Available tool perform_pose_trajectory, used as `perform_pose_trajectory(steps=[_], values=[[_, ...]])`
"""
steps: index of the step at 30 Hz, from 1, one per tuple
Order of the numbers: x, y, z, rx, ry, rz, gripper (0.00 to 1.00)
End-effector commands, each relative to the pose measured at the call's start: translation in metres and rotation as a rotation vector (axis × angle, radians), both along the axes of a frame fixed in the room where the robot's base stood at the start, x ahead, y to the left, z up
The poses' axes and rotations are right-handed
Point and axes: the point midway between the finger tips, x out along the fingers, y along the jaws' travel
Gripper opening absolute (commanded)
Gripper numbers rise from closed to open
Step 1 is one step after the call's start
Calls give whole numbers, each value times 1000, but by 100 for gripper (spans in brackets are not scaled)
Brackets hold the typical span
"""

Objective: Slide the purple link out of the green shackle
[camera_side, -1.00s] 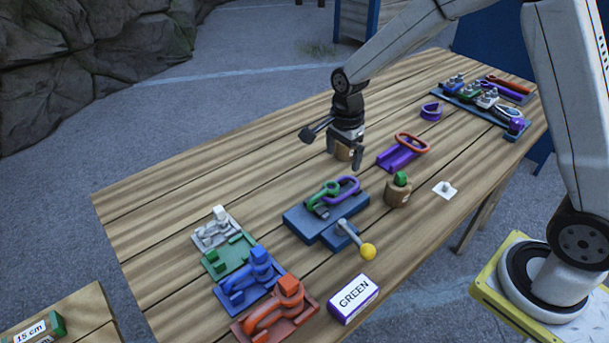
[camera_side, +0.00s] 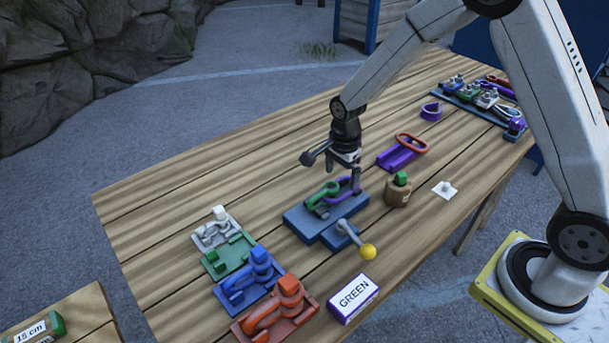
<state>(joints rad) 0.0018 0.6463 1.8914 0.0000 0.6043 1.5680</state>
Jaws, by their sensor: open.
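The green shackle (camera_side: 321,195) lies on the blue fixture block (camera_side: 303,221) near the table's middle. The purple link (camera_side: 349,193) lies beside it on the right, its left end meeting the shackle; whether it still passes through cannot be made out. My gripper (camera_side: 345,183) is open and low over the purple link, its fingers hiding part of the link. Whether the fingers touch the link cannot be told.
A lever with a yellow knob (camera_side: 368,252) sticks out in front of the block. A round wooden pot (camera_side: 397,193) with a green piece stands to the right. A purple tray (camera_side: 400,157) with an orange link is behind. Coloured shackle stations (camera_side: 250,279) stand front left.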

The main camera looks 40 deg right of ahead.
Motion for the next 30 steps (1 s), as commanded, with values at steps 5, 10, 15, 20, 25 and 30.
perform_pose_trajectory(steps=[5,10,15,20,25,30], values=[[0,0,-15,0,2,0,100],[0,0,-26,0,1,0,100],[0,0,-32,0,1,0,100],[0,0,-33,0,-1,0,100],[0,0,-33,0,-1,0,100],[0,0,-33,0,-1,0,56]])
